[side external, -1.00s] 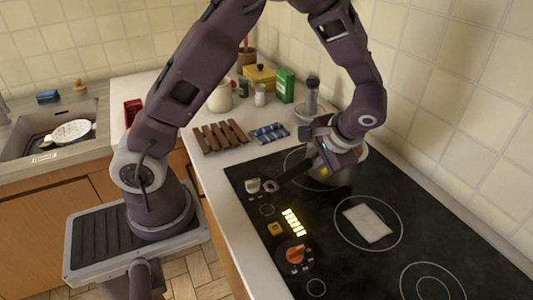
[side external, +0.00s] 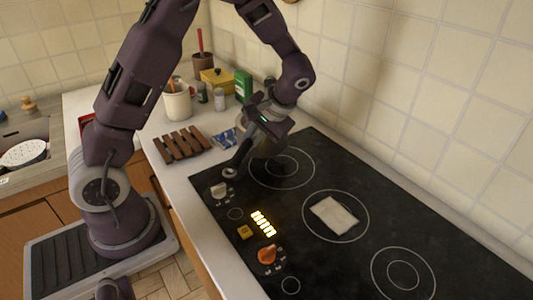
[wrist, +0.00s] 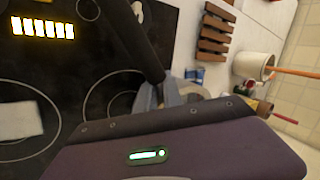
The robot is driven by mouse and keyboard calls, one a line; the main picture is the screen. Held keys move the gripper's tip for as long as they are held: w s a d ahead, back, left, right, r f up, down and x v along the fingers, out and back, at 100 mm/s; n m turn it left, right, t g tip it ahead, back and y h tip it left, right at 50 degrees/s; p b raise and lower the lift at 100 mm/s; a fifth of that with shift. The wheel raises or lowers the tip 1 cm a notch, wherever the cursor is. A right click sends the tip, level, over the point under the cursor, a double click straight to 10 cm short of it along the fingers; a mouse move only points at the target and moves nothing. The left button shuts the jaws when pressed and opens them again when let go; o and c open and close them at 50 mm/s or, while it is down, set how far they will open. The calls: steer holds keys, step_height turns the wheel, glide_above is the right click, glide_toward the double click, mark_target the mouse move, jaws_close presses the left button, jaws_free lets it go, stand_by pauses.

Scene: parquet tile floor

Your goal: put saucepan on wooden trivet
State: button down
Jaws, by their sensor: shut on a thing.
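The saucepan's black handle (side external: 240,157) points down-left in the side view, its looped end over the hob's left edge. The pan body is mostly hidden behind my gripper (side external: 264,140). The handle (wrist: 137,40) also shows in the wrist view, with a grey part of the pan (wrist: 172,94) beside my gripper's housing. My gripper is shut on the saucepan, its fingertips not clearly visible. The pan is beside the back-left burner ring, near the hob edge. The wooden trivet (side external: 181,146), made of brown slats, lies empty on the counter to the left.
A blue packet (side external: 224,138) lies between the trivet and my gripper. A white crock with utensils (side external: 177,103), a yellow box (side external: 216,82) and a green box (side external: 243,86) stand behind. A white cloth (side external: 333,214) lies on another burner. A tiled wall borders the hob.

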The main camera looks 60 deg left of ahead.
steer(key=s+a+r+n+g+h, duration=0.2)
steer(key=s+a+n, duration=0.35)
steer(key=a, duration=0.25)
steer(key=s+a+r+n+g+h, duration=0.1)
steer(key=s+a+n+h, duration=0.1)
steer(key=s+a+n, duration=0.5)
step_height(320, 180, down, 6)
steer(key=w+a+m, duration=0.1)
steer(key=m, duration=0.1)
steer(key=shift+w, duration=0.25)
steer(key=shift+a+f, duration=0.1)
steer(key=shift+f, duration=0.2)
steer(key=c, duration=1.4)
jaws_free()
steer(key=shift+r, duration=1.5)
